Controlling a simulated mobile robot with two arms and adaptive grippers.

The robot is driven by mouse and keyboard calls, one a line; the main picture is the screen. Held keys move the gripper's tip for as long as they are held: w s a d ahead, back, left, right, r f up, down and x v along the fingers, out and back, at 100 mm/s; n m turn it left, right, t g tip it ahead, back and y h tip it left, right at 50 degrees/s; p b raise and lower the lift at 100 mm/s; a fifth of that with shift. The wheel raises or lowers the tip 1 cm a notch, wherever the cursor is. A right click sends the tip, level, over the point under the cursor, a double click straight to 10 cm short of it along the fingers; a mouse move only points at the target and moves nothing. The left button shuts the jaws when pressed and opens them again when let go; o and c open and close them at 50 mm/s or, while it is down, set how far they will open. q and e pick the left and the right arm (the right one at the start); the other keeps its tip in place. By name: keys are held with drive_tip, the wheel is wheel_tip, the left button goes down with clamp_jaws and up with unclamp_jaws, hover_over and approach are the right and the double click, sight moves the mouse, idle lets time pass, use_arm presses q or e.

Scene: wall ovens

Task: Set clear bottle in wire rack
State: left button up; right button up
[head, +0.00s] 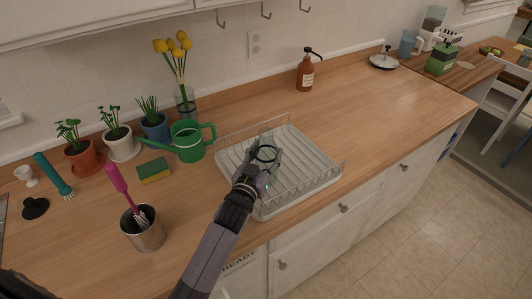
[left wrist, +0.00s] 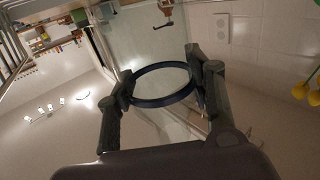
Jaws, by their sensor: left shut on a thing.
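The wire rack (head: 318,178) is a white tray with ribs and low wire sides, on the wooden counter. My left gripper (head: 263,160) is over the left part of the rack, with its fingers closed around a clear bottle (head: 266,147). The bottle shows mostly as a dark ring, and its see-through body is hard to make out. In the left wrist view the dark ring of the bottle (left wrist: 160,103) sits between the two fingers of my left gripper (left wrist: 162,86). I cannot tell whether the bottle's base touches the rack. My right gripper is not in view.
A green watering can (head: 188,142) stands close to the rack's left side. A sponge (head: 154,170) and a metal cup with a pink brush (head: 143,232) are further left. A brown soap bottle (head: 305,76) stands behind. The counter right of the rack is clear.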

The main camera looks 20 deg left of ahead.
use_arm(q)
drive_tip(key=shift+f, duration=0.1)
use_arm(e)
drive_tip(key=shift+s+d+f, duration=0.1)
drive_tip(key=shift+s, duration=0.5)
use_arm(q)
drive_tip(key=o, duration=1.1)
drive_tip(key=shift+f, duration=0.1)
drive_tip(key=o, duration=0.5)
drive_tip(key=shift+c, duration=0.2)
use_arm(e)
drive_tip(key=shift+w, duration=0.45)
